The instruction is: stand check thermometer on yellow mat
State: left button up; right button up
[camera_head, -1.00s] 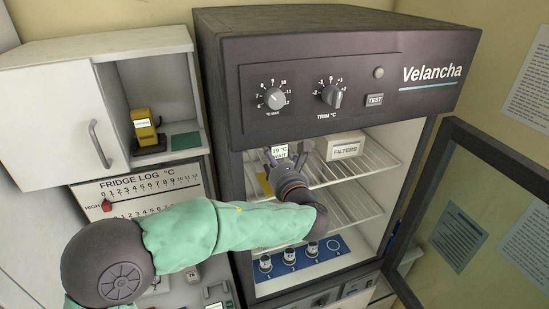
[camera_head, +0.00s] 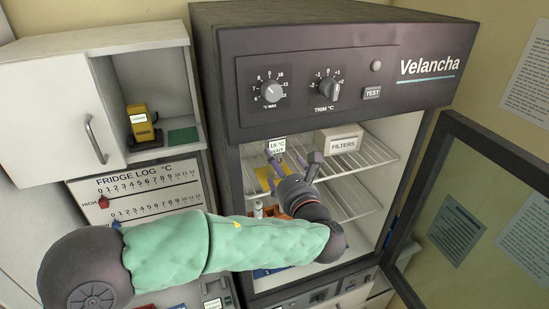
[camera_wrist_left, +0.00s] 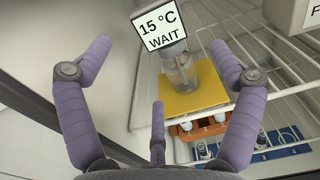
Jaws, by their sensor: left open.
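The check thermometer (camera_wrist_left: 180,65) has a clear bottle-like body and a white display reading 15 °C WAIT. In the left wrist view it stands upright on the yellow mat (camera_wrist_left: 204,101), on the wire shelf inside the incubator. Its display also shows in the head view (camera_head: 277,147), with part of the yellow mat (camera_head: 264,173) below it. My left gripper (camera_head: 292,161) is open and empty. In the left wrist view its purple fingers (camera_wrist_left: 160,62) are spread wide on the near side of the thermometer, apart from it. My right gripper is not in view.
A white FILTERS box (camera_head: 338,141) sits to the right on the same shelf. Below are an orange rack (camera_wrist_left: 202,131) with bottles and a blue numbered mat (camera_wrist_left: 285,151). The glass door (camera_head: 470,215) stands open at right. A yellow device (camera_head: 142,128) sits in the left cabinet.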

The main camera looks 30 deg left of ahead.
pick_arm(q)
jog(key=shift+v, duration=2.75)
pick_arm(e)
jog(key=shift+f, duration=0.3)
pick_arm(q)
jog(key=shift+w, duration=0.1)
